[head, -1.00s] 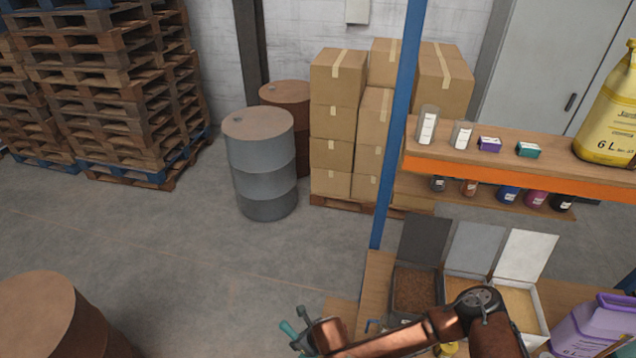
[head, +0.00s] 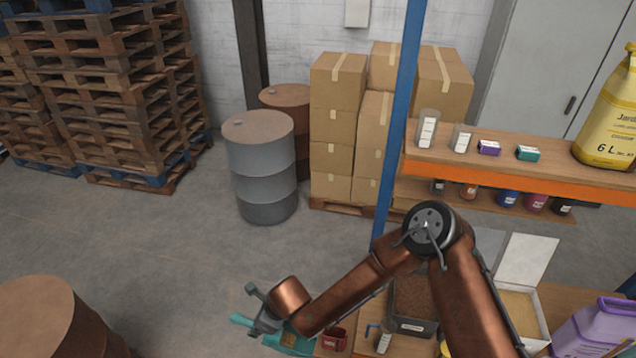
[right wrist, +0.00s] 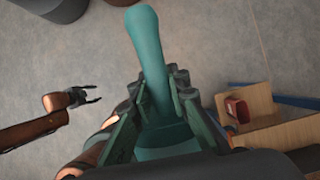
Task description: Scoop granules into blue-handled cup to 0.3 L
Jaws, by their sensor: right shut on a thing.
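My right gripper (head: 262,325) is shut on a teal scoop (head: 292,343), beyond the left end of the wooden bench in the head view. In the right wrist view the scoop (right wrist: 150,50) sits between the fingers of this gripper (right wrist: 157,95); whether it holds granules cannot be told. A small clear cup (head: 384,343) with a white label and what looks like a blue handle stands at the bench's front, partly cut by the frame. A bin of brown granules (head: 413,292) stands behind it, partly hidden by my arm. My left gripper (right wrist: 84,97) is open and empty in the right wrist view.
A red container (head: 334,338) stands near the bench's left end. A pale granule bin (head: 522,310) and a purple jug (head: 597,328) are to the right. A blue post (head: 398,130) and an orange-edged shelf (head: 520,165) rise behind.

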